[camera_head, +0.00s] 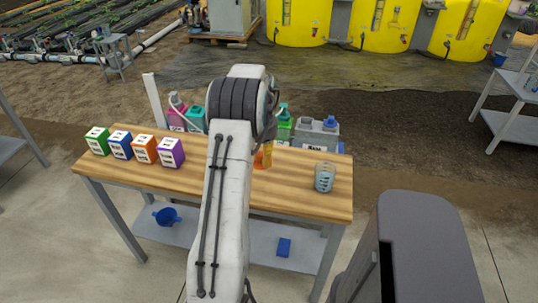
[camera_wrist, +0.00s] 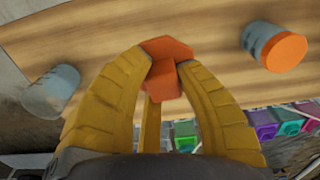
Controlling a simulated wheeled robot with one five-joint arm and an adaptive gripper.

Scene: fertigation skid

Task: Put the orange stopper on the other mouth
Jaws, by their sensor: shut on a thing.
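My gripper (camera_wrist: 162,68) has yellow fingers shut on the orange stopper (camera_wrist: 167,47), which has a wide angular head and a narrower block below it. They are over the wooden table, clear of both jars in the wrist view. A clear greyish jar (camera_wrist: 52,92) stands at the left of the wrist view; a clear vessel (camera_head: 325,178) also stands on the right part of the table in the head view. Another clear jar (camera_wrist: 258,38) with a flat orange round end is at the upper right of the wrist view. In the head view my arm hides most of the gripper.
A blue funnel-like cup (camera_head: 167,216) and a blue block (camera_head: 284,247) are on the lower shelf. The front right tabletop is clear.

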